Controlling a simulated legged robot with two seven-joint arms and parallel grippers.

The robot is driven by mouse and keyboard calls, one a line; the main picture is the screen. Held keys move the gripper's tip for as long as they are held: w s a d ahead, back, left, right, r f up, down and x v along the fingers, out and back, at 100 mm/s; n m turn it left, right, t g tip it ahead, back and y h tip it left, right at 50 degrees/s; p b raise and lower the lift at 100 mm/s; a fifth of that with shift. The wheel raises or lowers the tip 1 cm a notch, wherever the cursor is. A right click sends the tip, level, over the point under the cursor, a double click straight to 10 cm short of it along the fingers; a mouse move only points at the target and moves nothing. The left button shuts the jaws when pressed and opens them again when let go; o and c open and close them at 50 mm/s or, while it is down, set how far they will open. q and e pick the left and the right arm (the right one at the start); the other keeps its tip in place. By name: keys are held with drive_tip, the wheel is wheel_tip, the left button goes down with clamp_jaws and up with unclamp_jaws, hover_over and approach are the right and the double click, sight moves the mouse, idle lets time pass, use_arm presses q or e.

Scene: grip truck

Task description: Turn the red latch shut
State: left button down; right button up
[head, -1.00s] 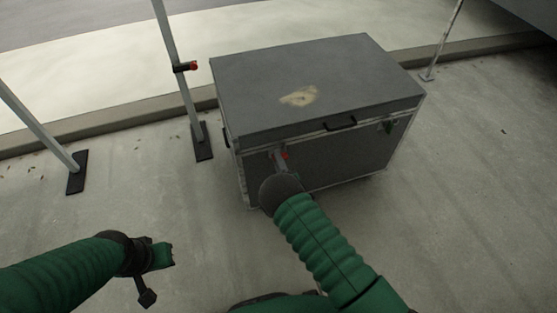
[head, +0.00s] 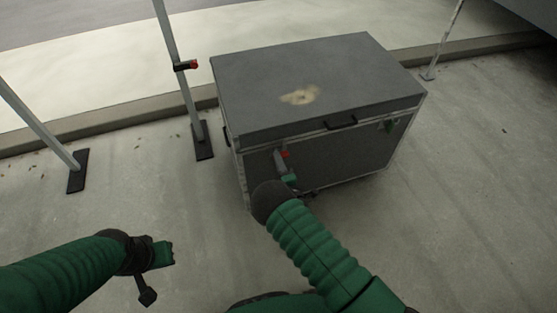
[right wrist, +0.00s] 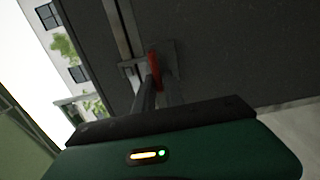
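The red latch (head: 285,154) is a small red piece on the front of the large grey case, left of its middle. It also shows in the right wrist view (right wrist: 155,68) as an upright red bar by a metal plate. My right gripper (head: 281,161) is right at the latch, its dark finger close beside the red bar. I cannot tell whether it touches the latch or is closed on it. My left gripper (head: 162,272) hangs empty over the floor at the lower left, far from the case. Its opening is unclear.
A curb runs behind.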

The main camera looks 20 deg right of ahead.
drive_tip(key=o, duration=0.4)
drive_tip(key=shift+a+f, duration=0.1)
drive_tip(key=shift+f, duration=0.1)
drive_tip(key=shift+r, duration=0.15)
drive_tip(key=s+p, duration=0.1)
drive_tip(key=s, duration=0.4)
drive_tip(key=s+p, duration=0.2)
drive_tip(key=s, duration=0.4)
drive_tip(key=s+p, duration=0.2)
drive_tip(key=s, duration=0.4)
drive_tip(key=shift+d, duration=0.3)
